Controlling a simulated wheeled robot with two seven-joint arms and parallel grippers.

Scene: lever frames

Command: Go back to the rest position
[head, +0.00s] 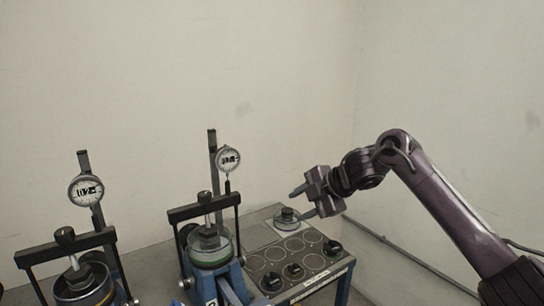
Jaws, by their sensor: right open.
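My right gripper (300,204) is open, its two fingers apart and pointing left, above the back right of the bench. A round metal piece with a dark knob (287,222) sits on a light square plate just below and left of it. The lower finger overlaps this piece in the picture; I cannot tell whether they touch. The gripper looks empty. My left gripper is not in view.
Two lever frames with dial gauges stand on the left (86,190) and in the middle (228,159). A grey tray (262,262) with round places holds several dark-knobbed pieces. Bare walls lie behind; space above the bench is free.

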